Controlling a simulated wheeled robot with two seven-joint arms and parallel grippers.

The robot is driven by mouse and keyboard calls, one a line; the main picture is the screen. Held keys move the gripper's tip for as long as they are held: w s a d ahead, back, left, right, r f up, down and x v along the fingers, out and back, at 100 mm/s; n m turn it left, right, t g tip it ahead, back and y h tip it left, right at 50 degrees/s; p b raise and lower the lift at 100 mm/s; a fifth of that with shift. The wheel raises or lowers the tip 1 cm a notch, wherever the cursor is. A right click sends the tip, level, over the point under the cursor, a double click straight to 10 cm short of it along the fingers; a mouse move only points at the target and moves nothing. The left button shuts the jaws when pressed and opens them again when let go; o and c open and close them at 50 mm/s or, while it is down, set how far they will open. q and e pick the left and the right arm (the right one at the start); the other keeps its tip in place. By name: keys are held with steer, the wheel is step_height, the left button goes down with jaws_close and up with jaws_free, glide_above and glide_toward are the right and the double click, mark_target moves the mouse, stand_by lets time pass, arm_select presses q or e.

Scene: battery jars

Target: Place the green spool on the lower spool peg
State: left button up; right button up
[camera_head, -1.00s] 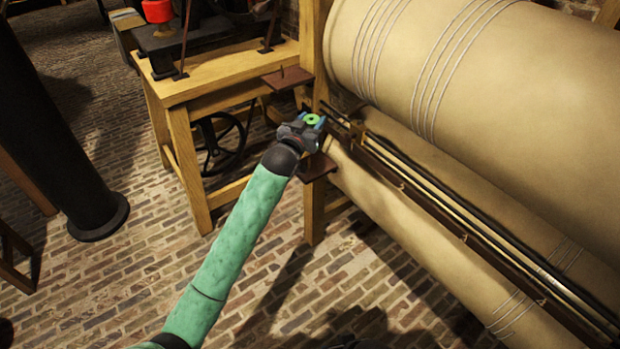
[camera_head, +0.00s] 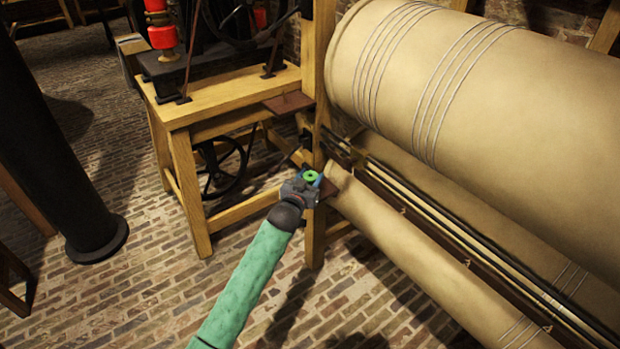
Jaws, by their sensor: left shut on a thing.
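The green spool (camera_head: 310,177) is between the fingers of my left gripper (camera_head: 312,181), which is shut on it. The spool looks upright, with its round top and dark centre hole facing up. A brown lower plate (camera_head: 329,188) juts from the wooden post just behind and right of the gripper. The gripper covers most of this plate, and the lower spool peg is hidden. I cannot tell whether the spool touches the peg or hangs above it. A brown upper plate (camera_head: 289,103) sits higher on the post, with no spool on it. My right gripper is not in view.
The wooden post (camera_head: 314,235) stands right behind the gripper. Large tan rollers (camera_head: 490,90) and a long dark rail fill the right. A wooden bench (camera_head: 225,98) with red-topped machinery stands at upper left. A black column (camera_head: 60,150) is far left. Brick floor lies open in front.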

arm_select(q)
steer(key=shift+f, duration=0.3)
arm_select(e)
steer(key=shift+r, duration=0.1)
arm_select(q)
steer(key=o, duration=1)
steer(key=shift+c, duration=0.2)
steer(key=shift+s+r, duration=0.1)
steer(key=shift+r, duration=0.05)
steer(key=b+v, duration=0.1)
steer(key=v, duration=1)
steer(key=shift+s+a, duration=0.2)
steer(key=shift+s, duration=0.15)
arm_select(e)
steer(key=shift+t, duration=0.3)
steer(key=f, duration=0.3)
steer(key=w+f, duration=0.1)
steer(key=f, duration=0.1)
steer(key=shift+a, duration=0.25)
